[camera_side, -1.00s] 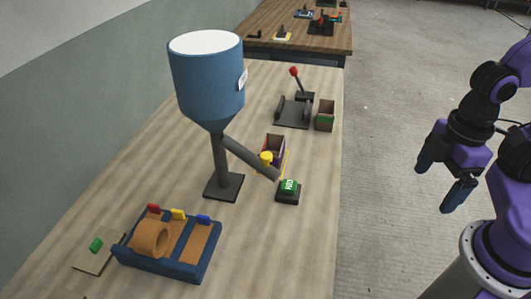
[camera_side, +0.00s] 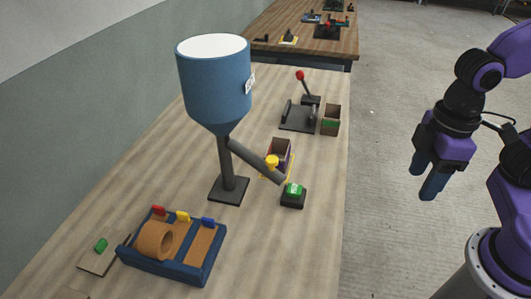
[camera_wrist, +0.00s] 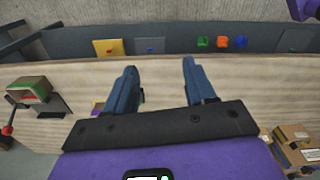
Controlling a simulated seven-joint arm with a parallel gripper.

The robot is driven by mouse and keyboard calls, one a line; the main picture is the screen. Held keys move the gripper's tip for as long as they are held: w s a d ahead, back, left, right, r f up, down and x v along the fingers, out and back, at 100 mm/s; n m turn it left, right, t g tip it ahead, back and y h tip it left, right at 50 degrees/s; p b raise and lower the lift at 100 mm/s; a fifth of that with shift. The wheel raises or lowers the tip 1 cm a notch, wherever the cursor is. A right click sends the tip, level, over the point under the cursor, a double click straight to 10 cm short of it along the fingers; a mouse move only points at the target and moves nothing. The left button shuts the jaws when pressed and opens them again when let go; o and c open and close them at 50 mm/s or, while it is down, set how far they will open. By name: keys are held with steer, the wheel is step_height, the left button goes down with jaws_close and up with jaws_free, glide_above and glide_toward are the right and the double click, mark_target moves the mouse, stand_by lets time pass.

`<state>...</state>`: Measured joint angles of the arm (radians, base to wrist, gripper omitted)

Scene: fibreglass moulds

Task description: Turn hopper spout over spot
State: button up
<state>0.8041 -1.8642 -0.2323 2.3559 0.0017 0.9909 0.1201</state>
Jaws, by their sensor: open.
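In the side view a blue hopper (camera_side: 215,90) with a white top stands on a dark post and square base. Its grey spout (camera_side: 255,160) slopes down to the right, with a yellow knob (camera_side: 271,163) on it. The spout's lower end is close to a green-topped black block (camera_side: 293,194); I cannot tell whether it is directly over it. Behind the spout, a small open box (camera_side: 279,149) stands on a yellow-edged spot (camera_side: 291,166), partly hidden. My gripper (camera_side: 425,181) is open and empty, right of the table and away from the hopper. Its fingers show in the wrist view (camera_wrist: 159,66).
A blue tray (camera_side: 166,267) with an orange roll is at the table's front. A red-knobbed lever (camera_side: 300,76) and a green-banded box (camera_side: 330,121) stand farther back. A second table (camera_side: 345,45) is beyond. Open floor lies between my gripper and the table.

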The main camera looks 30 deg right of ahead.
steer(key=w+a+r+m, duration=0.75)
steer(key=w+a, duration=0.35)
steer(key=w, duration=0.2)
step_height(320, 180, up, 6)
steer(key=m, duration=0.7)
glide_above(272, 158)
step_height(272, 158, down, 18)
steer(key=shift+r, duration=0.1)
jaws_close()
